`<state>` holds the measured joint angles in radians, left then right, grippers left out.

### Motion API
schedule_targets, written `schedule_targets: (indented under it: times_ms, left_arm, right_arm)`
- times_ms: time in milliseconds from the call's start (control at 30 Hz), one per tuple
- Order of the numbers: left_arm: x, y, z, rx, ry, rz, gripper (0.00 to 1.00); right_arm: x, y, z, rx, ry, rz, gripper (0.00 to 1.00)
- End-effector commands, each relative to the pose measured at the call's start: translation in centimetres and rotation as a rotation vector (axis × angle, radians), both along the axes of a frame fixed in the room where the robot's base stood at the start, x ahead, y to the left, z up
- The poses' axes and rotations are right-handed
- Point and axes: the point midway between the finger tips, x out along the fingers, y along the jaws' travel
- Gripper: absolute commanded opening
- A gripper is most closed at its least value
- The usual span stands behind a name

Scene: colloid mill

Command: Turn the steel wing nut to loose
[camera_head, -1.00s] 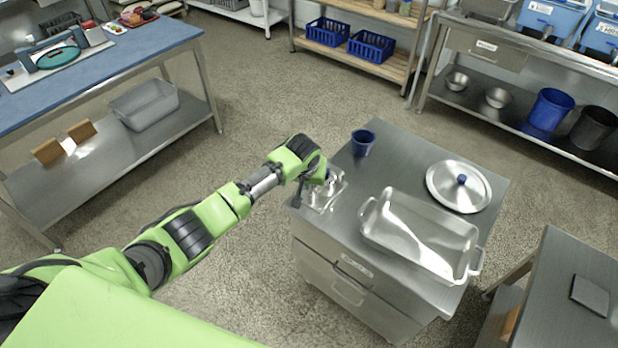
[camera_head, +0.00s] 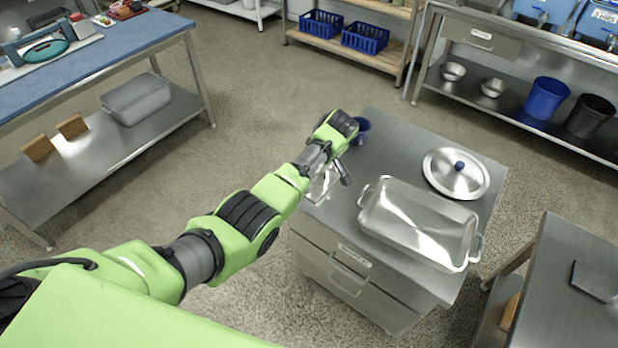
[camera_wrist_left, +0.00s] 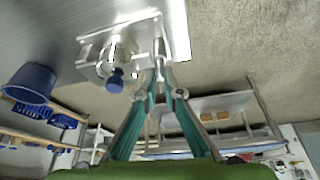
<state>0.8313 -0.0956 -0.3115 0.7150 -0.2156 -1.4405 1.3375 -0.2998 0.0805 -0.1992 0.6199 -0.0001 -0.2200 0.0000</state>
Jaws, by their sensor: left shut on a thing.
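A small steel device (camera_head: 318,186) stands at the near left corner of the steel cabinet top, partly hidden by my left arm. In the left wrist view it is a bright steel body (camera_wrist_left: 92,55) with a blue knob (camera_wrist_left: 115,82). The steel wing nut (camera_wrist_left: 159,47) shows as a slim bright upright piece at its right side. My left gripper (camera_wrist_left: 162,66) is shut on the wing nut, with its teal-padded fingers converging at it. The exact contact is too small to see clearly. My right gripper is not in view.
On the cabinet top (camera_head: 392,150) are a blue cup (camera_head: 361,130) close behind my wrist, a steel tray (camera_head: 418,222) and a round lid (camera_head: 456,174). A blue-topped bench (camera_head: 90,65) stands at left. Open floor lies between bench and cabinet.

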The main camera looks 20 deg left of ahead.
Motion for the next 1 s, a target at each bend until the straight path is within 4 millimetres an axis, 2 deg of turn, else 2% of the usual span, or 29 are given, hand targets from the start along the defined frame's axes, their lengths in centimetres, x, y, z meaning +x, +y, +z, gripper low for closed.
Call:
schedule_targets:
  times_ms: [33,300,933,967,1000]
  left_arm:
    - [0.1,-0.1,-0.5,-0.001,0.0,0.03,0.0]
    - [0.3,-0.1,-0.3,0.0,-0.001,0.151,0.0]
    - [0.3,-0.1,0.0,0.0,0.0,0.193,0.0]
    - [0.3,-0.1,0.0,0.0,0.0,0.193,0.15]
    - [0.3,-0.1,0.0,0.0,0.0,0.193,0.23]
  right_arm:
    - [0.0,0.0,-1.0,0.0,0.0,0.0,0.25]
    - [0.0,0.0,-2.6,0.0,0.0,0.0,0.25]
    - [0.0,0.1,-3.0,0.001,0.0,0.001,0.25]
    - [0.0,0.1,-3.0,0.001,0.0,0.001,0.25]
    - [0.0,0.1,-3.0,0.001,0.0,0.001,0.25]
